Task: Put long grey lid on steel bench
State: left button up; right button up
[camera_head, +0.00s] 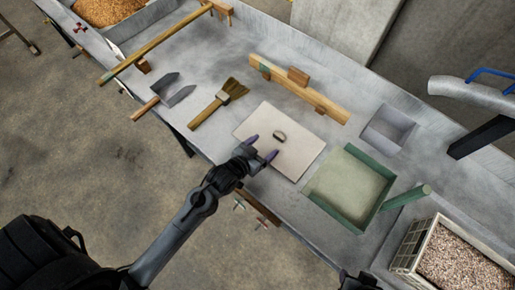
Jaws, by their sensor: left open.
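The long grey lid (299,153) is a pale, flat rectangular board with a small dark handle (280,136) in its middle. It appears to lie flat on the steel bench (225,142), between the brush and the green tray. My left gripper (262,147) is open, with its two purple-tipped fingers apart over the lid's near part. The handle is just beyond the fingertips, and nothing shows between them. Whether the fingers touch the lid I cannot tell. A dark piece at the bottom edge may be my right gripper (358,283); its fingers do not show.
A green square tray (315,200) stands right of the lid, and a grey box (370,141) stands behind the tray. A wooden beam (333,105) lies behind the lid. A brush (209,108) and scraper (145,108) lie left. A crate of grain (411,237) is at lower right.

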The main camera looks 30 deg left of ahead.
pick_arm(q)
jog(key=s+a+r+g, duration=0.1)
jog(key=s+g, duration=0.3)
jog(key=s, duration=0.6)
jog(key=s+a+r+g+y, duration=0.1)
jog(key=s+g, duration=0.4)
jog(key=s, duration=0.5)
jog(key=shift+s+a+g+y, duration=0.25)
jog(key=shift+a+g+y, duration=0.05)
jog(key=shift+a, duration=0.05)
jog(key=shift+r, duration=0.1)
notch_tip(320, 180, up, 36)
jog(key=p, duration=3.7)
jog(key=shift+r, duration=0.25)
jog(key=shift+f, duration=0.1)
